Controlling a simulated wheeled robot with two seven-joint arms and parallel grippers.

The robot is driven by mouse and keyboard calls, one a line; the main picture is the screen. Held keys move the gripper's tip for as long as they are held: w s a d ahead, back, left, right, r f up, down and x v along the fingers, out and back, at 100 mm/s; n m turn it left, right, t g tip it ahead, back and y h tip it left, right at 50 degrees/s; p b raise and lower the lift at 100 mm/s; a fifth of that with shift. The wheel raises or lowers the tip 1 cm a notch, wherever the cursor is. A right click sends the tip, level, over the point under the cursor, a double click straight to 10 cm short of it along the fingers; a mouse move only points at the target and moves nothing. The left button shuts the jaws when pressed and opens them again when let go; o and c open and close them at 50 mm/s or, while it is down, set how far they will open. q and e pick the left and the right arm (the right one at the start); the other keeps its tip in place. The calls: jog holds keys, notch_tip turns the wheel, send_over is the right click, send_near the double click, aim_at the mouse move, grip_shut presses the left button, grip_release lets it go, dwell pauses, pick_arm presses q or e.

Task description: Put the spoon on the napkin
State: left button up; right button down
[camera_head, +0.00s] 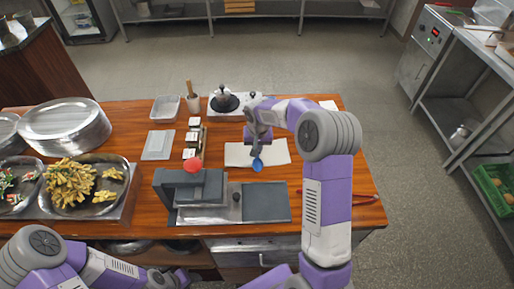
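The white napkin (280,152) lies flat on the wooden counter, right of centre. The spoon, with a blue bowl (257,165), is over the napkin's near part, its bowl pointing toward me. My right gripper (256,150) is above the napkin, pointing down, with its fingers closed at the spoon's handle end. The handle is mostly hidden by the gripper. I cannot tell whether the spoon touches the napkin. My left gripper (168,279) is low at the bottom edge, in front of the counter and partly cut off; its fingers are unclear.
A small burner with a pot (224,98) is behind. Small containers (190,153) stand to the left. Plates (65,124) and a food tray (128,208) fill the left side. Red tongs (350,197) lie at right.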

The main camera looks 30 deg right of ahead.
jog(key=shift+f, duration=0.1)
jog(key=c, duration=1.3)
grip_release()
jog(key=shift+o, duration=0.2)
jog(key=shift+r, duration=0.25)
notch_tip(320, 180, up, 12)
jog(key=s+p, duration=0.1)
jog(key=shift+s+a+f, duration=0.15)
jog(key=shift+s+a, duration=0.1)
jog(key=shift+s, duration=0.1)
